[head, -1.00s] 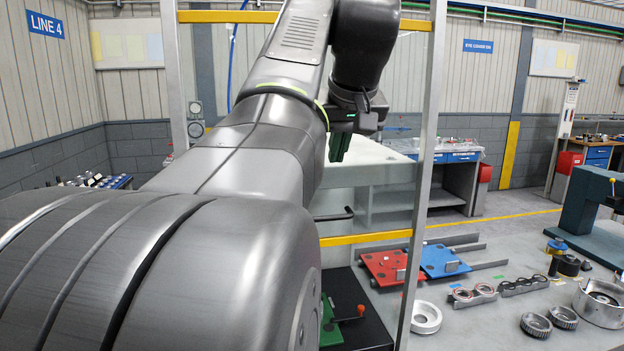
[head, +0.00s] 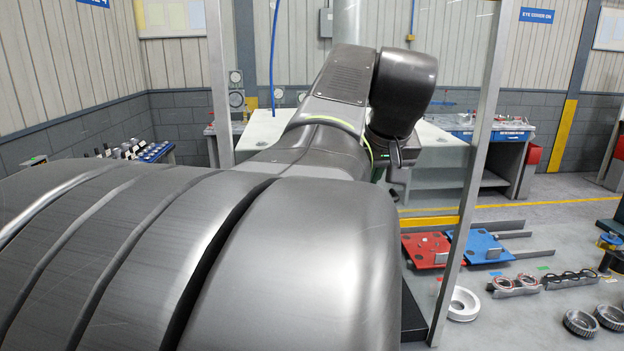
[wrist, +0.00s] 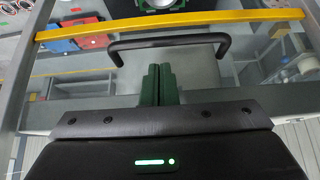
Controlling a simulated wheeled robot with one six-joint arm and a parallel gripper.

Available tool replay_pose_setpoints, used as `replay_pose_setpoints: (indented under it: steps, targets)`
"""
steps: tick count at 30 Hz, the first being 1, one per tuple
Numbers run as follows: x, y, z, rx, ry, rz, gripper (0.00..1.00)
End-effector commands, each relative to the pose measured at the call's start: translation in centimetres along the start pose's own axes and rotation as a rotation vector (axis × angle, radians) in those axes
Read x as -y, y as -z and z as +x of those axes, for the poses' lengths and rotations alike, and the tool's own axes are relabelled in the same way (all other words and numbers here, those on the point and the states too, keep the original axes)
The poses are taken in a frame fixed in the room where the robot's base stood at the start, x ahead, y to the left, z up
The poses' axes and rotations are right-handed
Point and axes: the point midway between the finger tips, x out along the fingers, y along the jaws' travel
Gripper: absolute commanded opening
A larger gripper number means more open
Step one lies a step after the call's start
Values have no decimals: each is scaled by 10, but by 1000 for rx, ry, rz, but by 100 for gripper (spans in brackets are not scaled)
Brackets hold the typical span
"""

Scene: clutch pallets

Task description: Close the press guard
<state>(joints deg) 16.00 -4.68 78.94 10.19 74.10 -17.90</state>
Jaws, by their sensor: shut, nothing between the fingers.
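The press guard is a tall metal frame with clear panels. Its right post (head: 478,170) and lower yellow bar (head: 430,221) show in the head view. In the wrist view its yellow bar (wrist: 170,23) crosses the top, with a black handle (wrist: 170,43) just below. My gripper (wrist: 158,72) has green fingers that are shut and empty. They point toward the handle near its middle and appear apart from it in the picture; the depth gap is hard to judge. In the head view my arm hides the handle and most of the gripper.
A pale ring (head: 462,304) and several metal parts lie nearby. A green and metal part (wrist: 158,4) sits beyond the yellow bar in the wrist view.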

Motion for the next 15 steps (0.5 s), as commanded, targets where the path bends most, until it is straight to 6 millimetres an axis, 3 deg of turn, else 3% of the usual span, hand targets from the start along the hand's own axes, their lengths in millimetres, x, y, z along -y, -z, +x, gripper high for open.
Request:
replay_pose_setpoints:
  steps: [15]
  targets:
    - [0, -11, 11, 0, 0, 0, 0]
